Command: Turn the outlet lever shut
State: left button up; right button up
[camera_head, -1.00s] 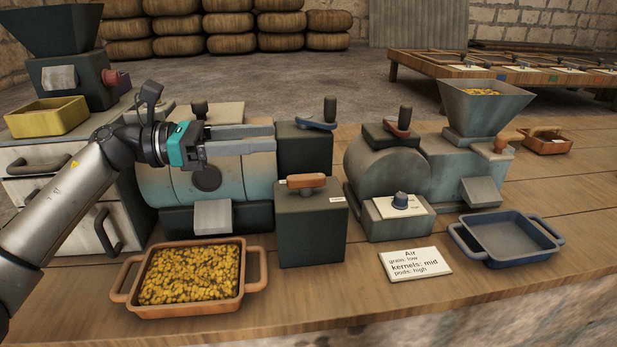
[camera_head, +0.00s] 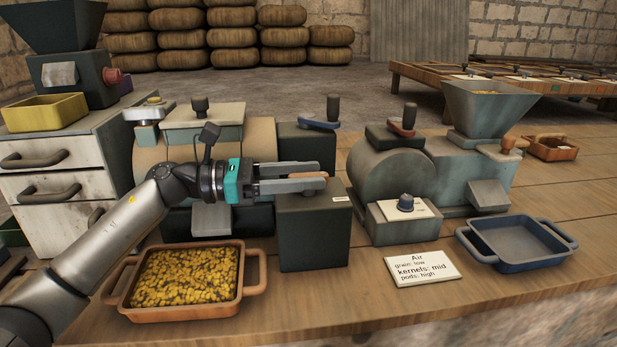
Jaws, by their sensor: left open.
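A dark box (camera_head: 314,235) stands in front of the drum machine, with a small label too small to read. An orange-brown lever on its top, which I take for the outlet lever (camera_head: 322,175), is mostly hidden by my left gripper (camera_head: 324,178). The left gripper is open and level, pointing right, with its two fingers over the box top. A little of the lever shows between the fingertips; I cannot tell whether they touch it. My right gripper is not in view.
An orange tray (camera_head: 184,281) of yellow-brown kernels stands front left. A blue lever (camera_head: 319,124) with a dark upright knob is behind the box. A blower machine (camera_head: 388,170), an empty blue tray (camera_head: 515,242) and an Air card (camera_head: 423,266) are to the right.

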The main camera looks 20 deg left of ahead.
pick_arm(q)
jog(key=shift+w+d, duration=0.2)
jog(key=shift+d, duration=0.15)
grip_shut()
dwell(0.3)
